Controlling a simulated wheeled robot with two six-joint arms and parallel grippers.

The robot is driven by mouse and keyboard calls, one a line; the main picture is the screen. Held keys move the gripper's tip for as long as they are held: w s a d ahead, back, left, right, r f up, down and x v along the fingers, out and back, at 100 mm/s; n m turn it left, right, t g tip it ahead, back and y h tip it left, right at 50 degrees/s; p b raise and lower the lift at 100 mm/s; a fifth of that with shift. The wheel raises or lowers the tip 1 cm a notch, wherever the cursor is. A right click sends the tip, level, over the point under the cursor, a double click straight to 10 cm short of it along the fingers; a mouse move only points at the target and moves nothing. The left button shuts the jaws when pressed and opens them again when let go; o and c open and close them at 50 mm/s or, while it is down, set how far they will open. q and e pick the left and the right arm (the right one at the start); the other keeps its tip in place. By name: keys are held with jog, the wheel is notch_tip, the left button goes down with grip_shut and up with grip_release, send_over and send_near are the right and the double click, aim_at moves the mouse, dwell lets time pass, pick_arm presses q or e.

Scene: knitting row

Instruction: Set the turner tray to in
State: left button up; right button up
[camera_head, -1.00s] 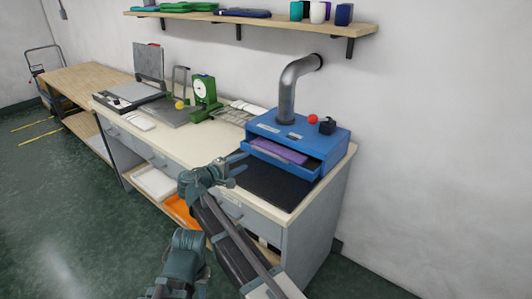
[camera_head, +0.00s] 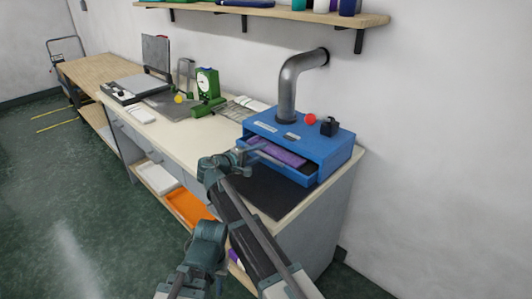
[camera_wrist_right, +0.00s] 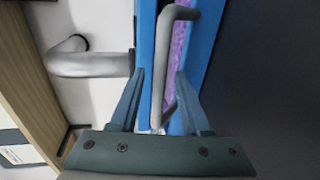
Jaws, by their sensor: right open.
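The turner is a blue box (camera_head: 325,148) on the right end of the workbench. Its blue tray (camera_head: 303,179) sticks out at the front, with a flat purple piece (camera_head: 282,153) in it. In the right wrist view the tray's grey bar handle (camera_wrist_right: 167,75) crosses between the fingers of my right gripper (camera_wrist_right: 160,72). The gripper is open around the handle, and I see a gap to at least one finger. In the head view the right gripper (camera_head: 247,155) is at the tray's front.
A grey pipe (camera_head: 288,88) rises from the box to the wall. A red ball knob (camera_head: 310,119) and black block (camera_head: 329,126) are on top. A dark mat (camera_head: 258,188) lies before it. A green dial scale (camera_head: 207,90) stands further left. A shelf (camera_head: 270,12) hangs above.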

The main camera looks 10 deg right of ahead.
grip_shut()
dwell(1.4)
